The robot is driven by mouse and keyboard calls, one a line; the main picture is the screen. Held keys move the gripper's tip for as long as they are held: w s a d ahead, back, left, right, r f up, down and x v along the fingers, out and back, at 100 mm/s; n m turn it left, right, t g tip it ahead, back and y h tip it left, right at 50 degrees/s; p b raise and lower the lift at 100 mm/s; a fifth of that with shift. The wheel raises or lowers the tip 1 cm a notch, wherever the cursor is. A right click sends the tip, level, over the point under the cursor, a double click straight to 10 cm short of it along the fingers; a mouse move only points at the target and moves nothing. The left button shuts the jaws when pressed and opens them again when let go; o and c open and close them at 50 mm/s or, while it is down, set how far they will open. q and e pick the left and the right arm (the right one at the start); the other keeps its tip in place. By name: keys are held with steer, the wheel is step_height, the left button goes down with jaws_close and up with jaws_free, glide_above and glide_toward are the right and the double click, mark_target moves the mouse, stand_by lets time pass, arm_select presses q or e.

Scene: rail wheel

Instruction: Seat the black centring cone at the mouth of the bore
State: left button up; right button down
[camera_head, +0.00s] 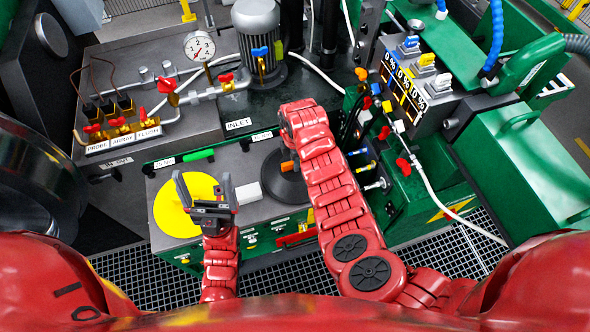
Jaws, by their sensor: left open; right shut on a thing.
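My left gripper (207,190) is open and empty, with its two dark fingers pointing up over the yellow disc (172,212). My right arm reaches up the middle of the picture, and its wrist end and gripper (286,132) are beside the far edge of the green-sided bench. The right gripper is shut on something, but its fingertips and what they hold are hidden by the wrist. A round black piece (275,187) with an orange part on it sits on the bench top, partly covered by my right arm. I cannot tell whether it is the centring cone. I cannot make out the bore mouth.
A pressure gauge (199,46), red-handled valves (166,85) and a grey motor (257,30) stand behind the bench. A small white block (248,193) lies between the discs. A display box with knobs (405,85) and green casings (525,160) crowd the right side.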

steer(key=shift+r, duration=0.1)
steer(key=shift+r, duration=0.1)
steer(key=shift+w, duration=0.1)
steer(key=shift+r+b, duration=0.4)
steer(key=shift+r, duration=0.4)
step_height(320, 180, up, 3)
steer(key=shift+r+b, duration=0.1)
steer(key=shift+b, duration=0.7)
step_height(320, 180, up, 4)
steer(key=shift+f+p, duration=0.15)
steer(key=shift+p, duration=0.45)
steer(key=shift+r+p, duration=0.4)
steer(key=shift+r, duration=0.3)
